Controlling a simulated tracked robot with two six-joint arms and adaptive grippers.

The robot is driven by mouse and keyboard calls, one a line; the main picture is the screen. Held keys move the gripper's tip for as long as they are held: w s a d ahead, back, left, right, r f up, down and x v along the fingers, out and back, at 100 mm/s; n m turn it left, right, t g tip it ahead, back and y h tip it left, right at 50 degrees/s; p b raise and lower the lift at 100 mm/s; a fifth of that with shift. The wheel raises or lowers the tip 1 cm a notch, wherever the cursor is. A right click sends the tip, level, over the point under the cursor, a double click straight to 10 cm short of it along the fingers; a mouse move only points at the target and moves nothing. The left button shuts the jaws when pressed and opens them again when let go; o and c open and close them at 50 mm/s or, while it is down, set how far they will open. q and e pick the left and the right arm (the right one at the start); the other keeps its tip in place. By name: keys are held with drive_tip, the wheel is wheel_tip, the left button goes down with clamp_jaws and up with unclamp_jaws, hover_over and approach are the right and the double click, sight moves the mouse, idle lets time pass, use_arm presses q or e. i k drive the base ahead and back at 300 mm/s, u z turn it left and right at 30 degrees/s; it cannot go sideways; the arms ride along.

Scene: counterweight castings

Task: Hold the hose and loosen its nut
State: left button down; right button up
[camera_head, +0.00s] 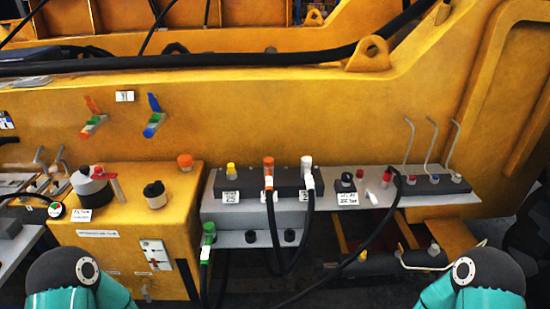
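Several black hoses hang at a grey valve shelf (335,206) on the yellow machine. One hose (310,222) drops from a white-capped fitting (306,170). Another hose (271,225) drops from an orange-capped fitting (268,172); the two seem to meet in a loop below the shelf. A third hose (385,226) arches over the shelf's front edge at the right and runs down to the left. A green fitting (208,238) sits at the shelf's left end, with a hose below it. I cannot tell which hose or nut is the task's. Neither gripper shows; only my teal arm parts appear at the bottom corners.
A yellow box (185,225) with a grey-black cap (90,187) and a black knob (154,194) stands left of the shelf. Three bent levers (432,150) rise at the shelf's right end. A thick black hose (230,62) crosses the top. Pipework (385,262) lies below the shelf.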

sight(269, 163)
drive_tip(key=i, duration=1.35)
drive_tip(key=u, duration=0.05)
